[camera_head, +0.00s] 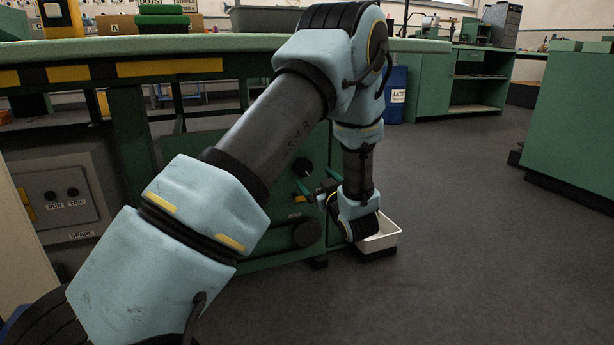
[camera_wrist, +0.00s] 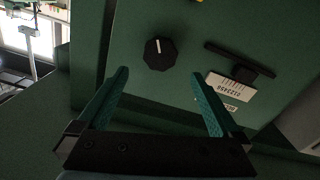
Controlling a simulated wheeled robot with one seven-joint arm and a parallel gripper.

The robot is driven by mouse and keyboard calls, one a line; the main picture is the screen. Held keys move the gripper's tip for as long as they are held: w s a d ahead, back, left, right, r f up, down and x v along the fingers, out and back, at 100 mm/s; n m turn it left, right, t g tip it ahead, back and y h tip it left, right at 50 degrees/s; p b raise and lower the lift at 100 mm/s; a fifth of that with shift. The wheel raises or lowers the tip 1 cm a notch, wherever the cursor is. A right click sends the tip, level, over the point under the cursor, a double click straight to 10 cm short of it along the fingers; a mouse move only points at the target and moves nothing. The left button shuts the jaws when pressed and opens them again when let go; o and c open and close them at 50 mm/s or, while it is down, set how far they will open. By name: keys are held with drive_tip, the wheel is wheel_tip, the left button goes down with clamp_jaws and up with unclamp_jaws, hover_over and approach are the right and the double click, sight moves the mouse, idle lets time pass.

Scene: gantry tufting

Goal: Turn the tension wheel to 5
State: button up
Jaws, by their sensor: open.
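My gripper (camera_wrist: 160,74) is open and empty, its two teal fingers spread toward a green panel (camera_wrist: 125,45). In the wrist view a black faceted knob (camera_wrist: 159,54) with a white pointer mark sits just beyond and between the fingertips, apart from them. To its right is a black bar-shaped handle (camera_wrist: 239,61) above a white label (camera_wrist: 231,86) with a row of small characters. I cannot tell which control is the tension wheel. In the head view my gripper (camera_head: 312,178) is at the panel beside a dark round knob (camera_head: 302,167); another round knob (camera_head: 306,233) is lower.
A white tray (camera_head: 382,236) stands low beside my wrist. A grey box marked RUN, TRIP and SPARE (camera_head: 68,200) is at left. A blue drum (camera_head: 397,95) and green cabinets (camera_head: 475,80) stand behind. Open floor (camera_head: 470,220) lies to the right.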

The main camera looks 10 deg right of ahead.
drive_tip(key=shift+w+a+b, duration=0.2)
drive_tip(key=shift+w+b, duration=0.4)
drive_tip(key=shift+w, duration=1.1)
drive_tip(key=shift+w+a+b, duration=0.25)
drive_tip(key=shift+w+b, duration=0.35)
drive_tip(key=shift+w, duration=1.1)
drive_tip(key=shift+w+a+b, duration=0.2)
drive_tip(key=shift+w+b, duration=0.4)
drive_tip(key=shift+w, duration=1.1)
drive_tip(key=c, duration=1.3)
drive_tip(key=shift+r, duration=0.1)
drive_tip(key=shift+s+m+p, duration=0.1)
drive_tip(key=shift+m+p, duration=0.2)
drive_tip(key=shift+p, duration=0.4)
